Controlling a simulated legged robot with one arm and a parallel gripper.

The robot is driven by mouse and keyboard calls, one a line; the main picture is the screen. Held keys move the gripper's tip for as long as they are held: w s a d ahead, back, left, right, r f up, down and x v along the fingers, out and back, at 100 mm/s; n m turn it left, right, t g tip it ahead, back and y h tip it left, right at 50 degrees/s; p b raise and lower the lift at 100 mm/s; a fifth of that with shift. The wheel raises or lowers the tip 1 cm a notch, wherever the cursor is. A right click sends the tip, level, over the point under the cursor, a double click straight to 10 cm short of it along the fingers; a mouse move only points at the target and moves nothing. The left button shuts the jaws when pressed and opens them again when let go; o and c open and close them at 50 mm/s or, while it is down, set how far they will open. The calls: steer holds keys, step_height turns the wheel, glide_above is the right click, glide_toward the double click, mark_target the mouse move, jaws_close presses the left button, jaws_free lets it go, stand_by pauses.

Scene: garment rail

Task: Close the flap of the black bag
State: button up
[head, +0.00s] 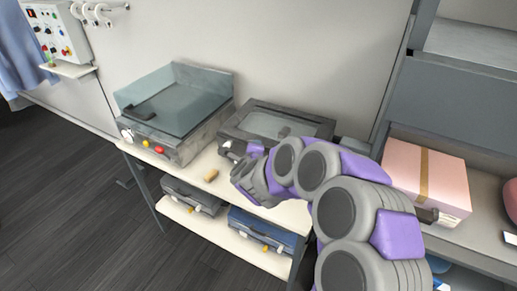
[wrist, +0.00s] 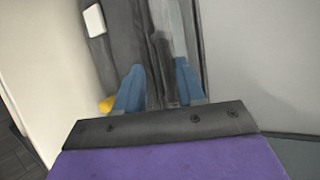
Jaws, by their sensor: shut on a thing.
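The black bag (head: 300,115) lies on the top shelf of the low table in the head view, with a grey see-through panel in its top. In the wrist view its dark fabric (wrist: 125,45) fills the upper middle, with a white tag (wrist: 94,20) on it. My gripper (wrist: 158,88) has its two blue fingers on either side of a dark raised edge of the bag and is shut on it. In the head view my gripper (head: 250,173) is at the bag's front, and my arm hides part of that front and right side. I cannot tell exactly how far the flap stands open.
Dark and blue cases (head: 262,228) sit on the lower shelf. A pink box (head: 425,175) stands on the right shelving. Floor at left is clear.

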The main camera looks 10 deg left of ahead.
steer(key=o, duration=0.4)
steer(key=shift+s+a+f, duration=0.1)
steer(key=shift+f, duration=0.45)
steer(key=shift+s+a+f, duration=0.1)
steer(key=shift+f, duration=0.45)
steer(key=shift+w+a+r, duration=0.1)
steer(key=shift+w+r, duration=0.2)
steer(key=shift+r, duration=0.15)
steer(key=shift+c, duration=0.2)
steer(key=shift+s, duration=0.1)
steer(key=v, duration=1.7)
steer(key=shift+d+r, duration=0.2)
steer(key=shift+r, duration=0.2)
steer(key=shift+a, duration=0.1)
